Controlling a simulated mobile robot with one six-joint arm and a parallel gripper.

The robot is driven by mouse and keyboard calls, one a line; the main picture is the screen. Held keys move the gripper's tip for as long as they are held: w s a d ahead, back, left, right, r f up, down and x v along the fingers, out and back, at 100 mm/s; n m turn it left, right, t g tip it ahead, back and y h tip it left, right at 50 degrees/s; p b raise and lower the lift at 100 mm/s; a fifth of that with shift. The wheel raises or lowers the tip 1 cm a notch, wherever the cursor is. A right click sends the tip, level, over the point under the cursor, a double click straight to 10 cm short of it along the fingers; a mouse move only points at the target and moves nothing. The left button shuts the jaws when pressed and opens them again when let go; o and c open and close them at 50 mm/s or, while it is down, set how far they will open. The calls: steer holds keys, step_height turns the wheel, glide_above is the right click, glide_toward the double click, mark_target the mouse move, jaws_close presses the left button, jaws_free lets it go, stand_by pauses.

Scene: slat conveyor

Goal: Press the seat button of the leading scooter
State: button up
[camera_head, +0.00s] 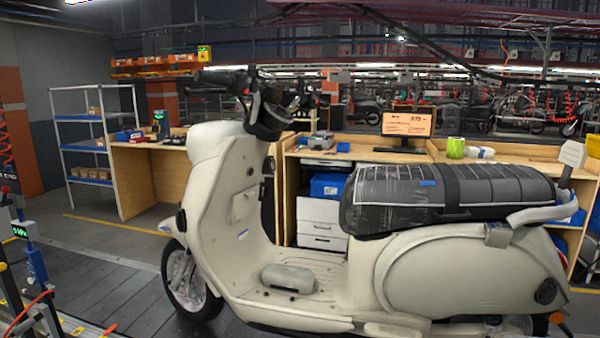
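A cream scooter (420,272) stands upright on the slat conveyor, side-on, with its front wheel (188,280) at the left. It is the only scooter close by on this line. Its black seat (400,200) is down and partly covered in clear wrap, with a blue tab on its side. A small grey block (497,235) sits on the body just under the seat's rear; I cannot tell whether it is the seat button. No other button can be made out. My gripper is not in view.
The conveyor slats (110,290) are bare at the lower left. A post with a green display (20,232) stands at the left edge. Behind the scooter are a wooden workbench (350,155), a monitor (408,123) and a blue shelf rack (92,148). A grey block (573,153) rises by the scooter's rear rail.

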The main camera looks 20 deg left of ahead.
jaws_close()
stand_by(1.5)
